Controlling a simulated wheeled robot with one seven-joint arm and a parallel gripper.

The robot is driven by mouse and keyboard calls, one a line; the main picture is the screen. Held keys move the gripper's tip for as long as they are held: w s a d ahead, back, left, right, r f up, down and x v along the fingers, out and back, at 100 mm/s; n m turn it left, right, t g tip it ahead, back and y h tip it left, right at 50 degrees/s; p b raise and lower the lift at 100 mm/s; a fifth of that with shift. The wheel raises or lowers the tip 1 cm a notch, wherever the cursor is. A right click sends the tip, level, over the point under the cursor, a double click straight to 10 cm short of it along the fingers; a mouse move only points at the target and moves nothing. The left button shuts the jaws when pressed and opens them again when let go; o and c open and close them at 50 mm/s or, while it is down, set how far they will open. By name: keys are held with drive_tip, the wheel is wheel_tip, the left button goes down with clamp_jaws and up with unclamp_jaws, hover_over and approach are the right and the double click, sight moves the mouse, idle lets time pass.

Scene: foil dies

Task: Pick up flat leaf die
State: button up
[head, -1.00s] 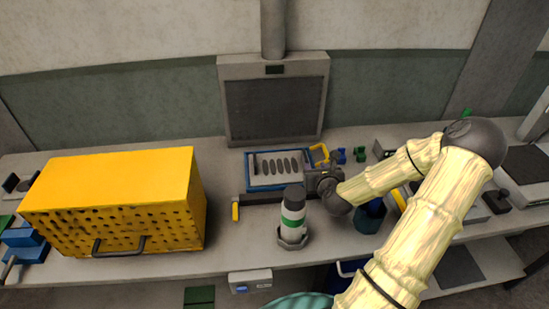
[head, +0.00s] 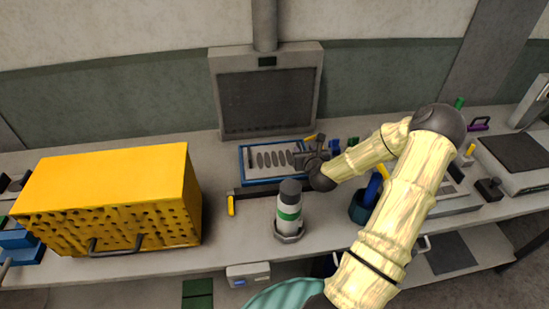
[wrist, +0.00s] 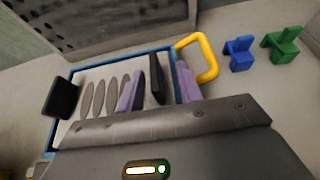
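The flat leaf die (head: 243,167) looks like a pale, blue-edged plate with several grey leaf shapes. It lies on the bench in front of the grey panel. In the wrist view the die (wrist: 101,75) has one black upright block (wrist: 61,97) at its left end and another black block (wrist: 157,80) near its right end. My gripper (head: 303,157) is over the die's right end. In the wrist view my gripper (wrist: 160,86) is open, its purple fingertips either side of the right block. Contact cannot be told. My gripper hides part of the die's near edge.
A yellow handle (wrist: 208,58) stands just right of the die, with blue (wrist: 239,53) and green (wrist: 283,46) pieces beyond. A bottle (head: 289,210) stands in front. A large yellow box (head: 115,200) is left. A grey panel (head: 268,92) rises behind.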

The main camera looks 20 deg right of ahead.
sight(300, 147)
drive_tip(key=shift+w+d, duration=0.1)
drive_tip(key=shift+w, duration=0.1)
drive_tip(key=shift+w+a+f, duration=0.15)
drive_tip(key=shift+w+a, duration=0.05)
drive_tip(key=shift+w, duration=0.25)
drive_tip(key=shift+p+x, duration=0.8)
drive_tip(key=shift+x, duration=1.4)
drive_tip(key=shift+a+f, duration=0.1)
drive_tip(key=shift+a, duration=0.05)
clamp_jaws()
drive_tip(key=shift+w, duration=0.1)
